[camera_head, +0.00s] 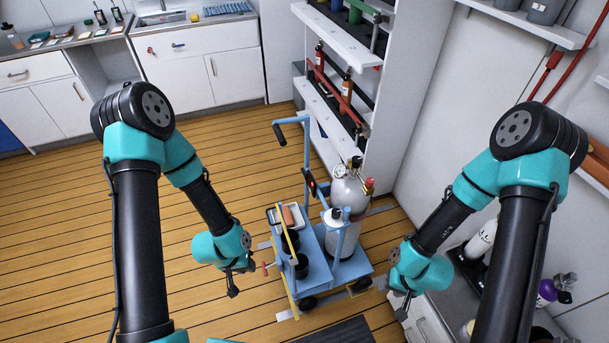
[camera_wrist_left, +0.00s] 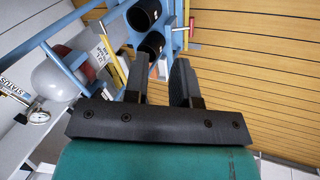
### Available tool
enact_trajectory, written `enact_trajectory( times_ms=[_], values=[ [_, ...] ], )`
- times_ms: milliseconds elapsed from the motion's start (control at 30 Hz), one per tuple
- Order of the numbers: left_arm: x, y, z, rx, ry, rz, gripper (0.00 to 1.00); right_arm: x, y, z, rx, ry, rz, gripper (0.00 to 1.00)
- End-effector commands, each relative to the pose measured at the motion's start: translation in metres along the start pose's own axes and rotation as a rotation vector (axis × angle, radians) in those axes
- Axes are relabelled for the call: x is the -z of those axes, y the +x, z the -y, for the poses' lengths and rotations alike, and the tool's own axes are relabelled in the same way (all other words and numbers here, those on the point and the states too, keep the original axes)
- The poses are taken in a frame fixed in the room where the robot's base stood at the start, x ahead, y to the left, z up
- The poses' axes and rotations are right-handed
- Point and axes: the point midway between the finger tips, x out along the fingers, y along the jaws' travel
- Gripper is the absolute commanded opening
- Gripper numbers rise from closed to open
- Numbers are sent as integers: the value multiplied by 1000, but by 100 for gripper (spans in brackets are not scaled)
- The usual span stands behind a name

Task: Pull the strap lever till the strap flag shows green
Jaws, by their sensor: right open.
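A blue cart (camera_head: 318,268) holds a grey gas cylinder (camera_head: 350,188) with a gauge at its top. A small black and red part (camera_head: 310,183) sits on the cart's frame beside the cylinder. A red T-handle (camera_head: 265,267) sticks out at the cart's left side and shows in the left wrist view (camera_wrist_left: 190,28). I cannot tell which part is the strap lever, and I cannot make out the flag's colour. My left gripper (camera_head: 233,290) is left of the cart, its fingers apart and empty in the wrist view (camera_wrist_left: 161,70). My right gripper (camera_head: 403,308) is open, right of the cart.
Shelves (camera_head: 335,110) with red bottles stand behind the cart. A bench (camera_head: 205,70) runs along the back wall. A lower cabinet (camera_head: 430,315) with bottles is at the right. Wooden floor (camera_head: 80,230) is clear at the left. A yellow bar (camera_head: 288,262) stands at the cart's left.

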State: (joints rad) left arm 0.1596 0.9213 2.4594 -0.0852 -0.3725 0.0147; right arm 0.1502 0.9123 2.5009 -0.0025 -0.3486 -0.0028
Motion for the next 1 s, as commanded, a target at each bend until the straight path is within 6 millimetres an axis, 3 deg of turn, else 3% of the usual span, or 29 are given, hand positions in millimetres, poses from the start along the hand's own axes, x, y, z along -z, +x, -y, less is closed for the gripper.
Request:
enact_trajectory(
  times_ms=[300, 600, 767, 1000],
  values=[
    [140, 28, -9, -135, 271, -282, 56, 0, 0, 0, 0, 0, 0, 43],
    [259, 23, -29, -275, 589, -529, 84, 0, 0, 0, 0, 0, 0, 43],
    [305, 13, -41, -345, 770, -623, 100, 0, 0, 0, 0, 0, 0, 43],
    [346, -3, -51, -436, 1048, -698, 100, 0, 0, 0, 0, 0, 0, 43]
  ],
)
